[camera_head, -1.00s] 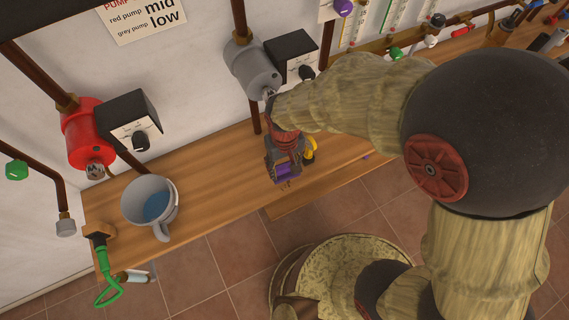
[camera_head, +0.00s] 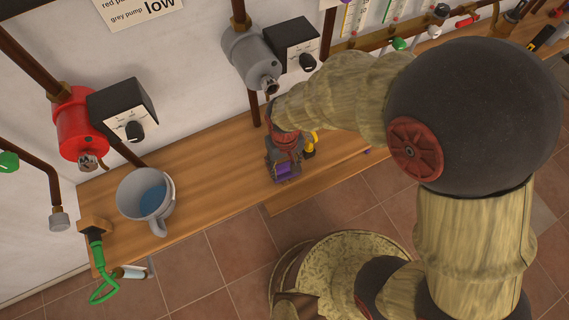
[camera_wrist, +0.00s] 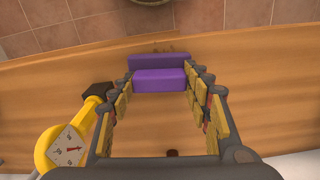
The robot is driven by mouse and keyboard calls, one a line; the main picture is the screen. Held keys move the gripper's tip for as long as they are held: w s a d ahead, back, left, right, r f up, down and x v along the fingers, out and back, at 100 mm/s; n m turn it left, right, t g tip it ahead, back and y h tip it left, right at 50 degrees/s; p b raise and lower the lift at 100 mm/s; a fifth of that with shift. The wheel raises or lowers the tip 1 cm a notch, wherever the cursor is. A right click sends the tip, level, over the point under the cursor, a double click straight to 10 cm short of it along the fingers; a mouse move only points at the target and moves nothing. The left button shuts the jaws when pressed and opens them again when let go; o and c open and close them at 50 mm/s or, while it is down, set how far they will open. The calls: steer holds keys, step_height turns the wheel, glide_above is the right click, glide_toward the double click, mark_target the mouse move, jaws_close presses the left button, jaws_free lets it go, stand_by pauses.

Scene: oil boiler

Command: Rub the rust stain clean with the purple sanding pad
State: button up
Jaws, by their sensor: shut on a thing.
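The purple sanding pad (camera_wrist: 160,76) is between the fingers of my gripper (camera_wrist: 160,88) in the wrist view, near the fingertips. My gripper is shut on it. In the head view the pad (camera_head: 286,171) shows as a small purple patch at the end of my gripper (camera_head: 285,168), over the wooden bench (camera_head: 215,180). I cannot tell whether the pad touches the wood. In the wrist view, faint brown marks show on the wood just beyond the pad; a small dark brown spot (camera_wrist: 173,153) lies nearer my palm. I cannot tell which is the rust stain.
The bench between mug and gripper is clear.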

steer(key=shift+f+b, duration=0.3)
steer(key=shift+f, duration=0.5)
stand_by(1.3)
steer(key=shift+s+d, duration=0.15)
steer(key=shift+s, duration=0.05)
